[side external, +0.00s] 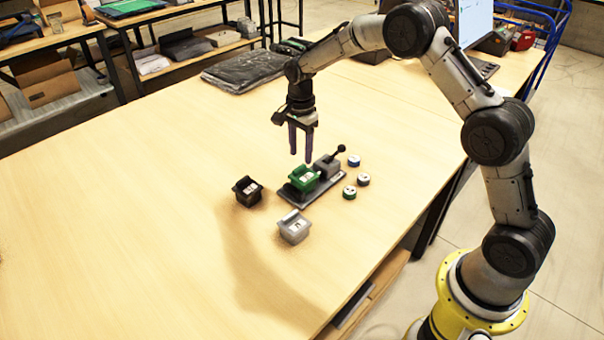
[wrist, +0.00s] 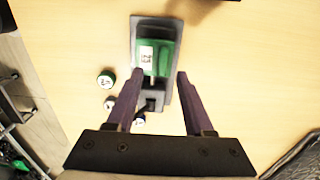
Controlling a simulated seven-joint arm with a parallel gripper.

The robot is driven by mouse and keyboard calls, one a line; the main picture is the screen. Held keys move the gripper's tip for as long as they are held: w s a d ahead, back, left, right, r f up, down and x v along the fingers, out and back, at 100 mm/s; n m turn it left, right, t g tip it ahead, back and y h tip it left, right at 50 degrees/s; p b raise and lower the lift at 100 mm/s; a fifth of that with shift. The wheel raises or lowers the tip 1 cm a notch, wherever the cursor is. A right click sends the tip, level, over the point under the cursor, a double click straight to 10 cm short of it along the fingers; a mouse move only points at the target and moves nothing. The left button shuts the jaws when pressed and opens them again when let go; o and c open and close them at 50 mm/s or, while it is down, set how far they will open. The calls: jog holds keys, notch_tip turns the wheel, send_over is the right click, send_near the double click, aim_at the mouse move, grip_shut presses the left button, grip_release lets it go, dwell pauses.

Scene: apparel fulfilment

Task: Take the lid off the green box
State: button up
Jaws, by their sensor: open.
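The green box (side external: 304,178) sits on a dark grey base plate (side external: 296,198) in the middle of the table, with a white label on it. In the wrist view the green box (wrist: 157,50) lies beyond my fingertips. I cannot make out a separate lid on it. My gripper (side external: 301,158) points down, open and empty, a little above the green box and apart from it. In the wrist view its two purple-grey fingers (wrist: 160,76) stand wide apart, either side of the near part of the base.
A grey block with a black-knobbed lever (side external: 327,165) stands on the same base. A black box (side external: 247,191) and a light grey box (side external: 294,227) stand nearby. Three small round pieces, including a blue one (side external: 354,160) and a green one (side external: 349,192), lie to the right.

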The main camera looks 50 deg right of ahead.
aim_at(299, 167)
jog(key=f, duration=0.5)
jog(key=shift+w, duration=0.25)
jog(key=shift+r, duration=0.1)
grip_shut()
